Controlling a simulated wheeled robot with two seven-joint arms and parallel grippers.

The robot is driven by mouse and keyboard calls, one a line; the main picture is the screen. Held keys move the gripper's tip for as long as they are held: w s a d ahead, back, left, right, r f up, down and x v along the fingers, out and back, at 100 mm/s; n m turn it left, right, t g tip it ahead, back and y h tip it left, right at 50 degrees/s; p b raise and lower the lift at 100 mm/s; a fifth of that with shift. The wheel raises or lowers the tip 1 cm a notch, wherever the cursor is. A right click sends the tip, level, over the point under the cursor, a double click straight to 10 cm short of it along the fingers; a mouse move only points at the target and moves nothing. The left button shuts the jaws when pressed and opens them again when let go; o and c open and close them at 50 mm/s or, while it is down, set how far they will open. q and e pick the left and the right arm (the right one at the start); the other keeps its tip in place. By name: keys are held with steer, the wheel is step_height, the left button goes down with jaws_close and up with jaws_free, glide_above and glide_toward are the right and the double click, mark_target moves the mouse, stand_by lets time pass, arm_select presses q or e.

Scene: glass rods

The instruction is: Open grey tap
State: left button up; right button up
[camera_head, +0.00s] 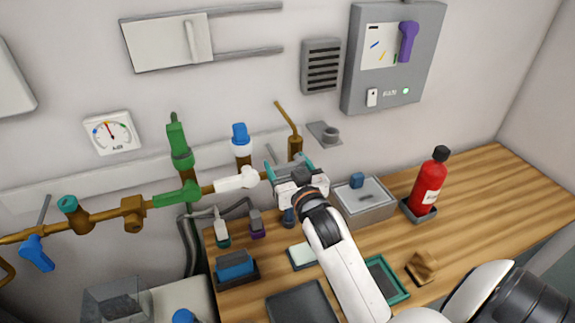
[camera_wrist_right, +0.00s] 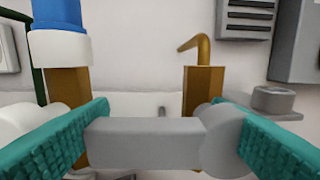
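The grey tap's handle (camera_wrist_right: 145,138) is a straight grey bar lying level across the wrist view, with a round grey hub (camera_wrist_right: 222,140) at its right end. My right gripper (camera_wrist_right: 165,140) has its teal fingers spread wide, one at each end of the handle. Whether either finger touches it is hard to tell. In the head view my right gripper (camera_head: 290,172) is at the wall pipe and largely hides the grey tap. My left gripper is not in view.
A white tap (camera_head: 236,181) and blue-capped valve (camera_head: 241,143) are close to the left of the gripper; a bent brass pipe (camera_head: 289,120) rises behind. A grey box (camera_head: 362,203) and red extinguisher (camera_head: 429,182) stand on the wooden bench (camera_head: 500,185) to the right.

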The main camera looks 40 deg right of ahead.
steer(key=c, duration=0.7)
steer(key=shift+o, duration=0.2)
steer(key=shift+f+n+p, duration=0.35)
steer(key=shift+n+p, duration=0.2)
steer(key=shift+n, duration=0.65)
steer(key=f+n, duration=0.1)
steer(key=n, duration=0.2)
steer(key=shift+f, duration=0.15)
steer(key=o, duration=1.4)
steer(key=shift+b+v, duration=1.4)
steer(key=shift+v, duration=4.6)
